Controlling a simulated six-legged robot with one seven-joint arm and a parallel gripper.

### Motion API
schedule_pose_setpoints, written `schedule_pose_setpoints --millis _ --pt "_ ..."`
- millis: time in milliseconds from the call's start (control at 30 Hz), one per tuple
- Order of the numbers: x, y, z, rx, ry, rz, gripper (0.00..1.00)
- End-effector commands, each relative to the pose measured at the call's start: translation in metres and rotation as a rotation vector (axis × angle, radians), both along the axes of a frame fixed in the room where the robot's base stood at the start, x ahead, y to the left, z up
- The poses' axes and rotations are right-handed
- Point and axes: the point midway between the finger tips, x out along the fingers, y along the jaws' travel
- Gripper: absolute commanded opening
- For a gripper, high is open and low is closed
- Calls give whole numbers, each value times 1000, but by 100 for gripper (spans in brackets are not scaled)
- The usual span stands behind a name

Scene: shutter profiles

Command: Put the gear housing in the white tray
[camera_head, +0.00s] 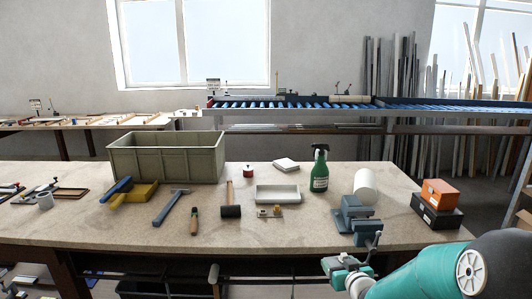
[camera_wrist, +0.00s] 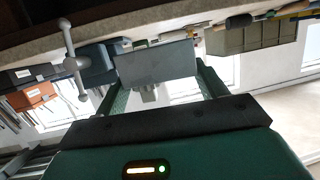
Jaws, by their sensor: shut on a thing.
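The white tray (camera_head: 278,195) stands upright on the bench and looks empty. My gripper (camera_head: 343,266) is low in front of the bench's front edge, below the vise, and small in the head view. In the wrist view my gripper (camera_wrist: 158,70) has its green fingers on either side of a plain grey block, which I take to be the gear housing (camera_wrist: 155,58). The block spans the gap between the fingers, and a smaller grey part sticks out from it. Its far side is hidden. It cannot be made out clearly in the head view.
A blue vise (camera_head: 352,218) stands at the bench edge right of the tray. A green spray bottle (camera_head: 320,170) and a white cylinder (camera_head: 365,187) are behind it. A mallet (camera_head: 230,205) lies left of the tray; a small metal part (camera_head: 269,212) lies before it.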

Motion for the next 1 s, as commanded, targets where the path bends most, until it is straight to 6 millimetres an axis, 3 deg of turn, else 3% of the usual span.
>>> schedule_pose_setpoints --millis 33,200,400,500,700,1000 --pt "-4 12 -23 7 8 -1 36" --pt "-21 37 -84 4 8 -44 36" --pt "-47 56 -142 2 5 -102 36" --pt "-59 61 -161 1 3 -125 36" --pt "-71 65 -178 0 -2 -145 36" --pt "-71 65 -178 0 -5 -147 36"
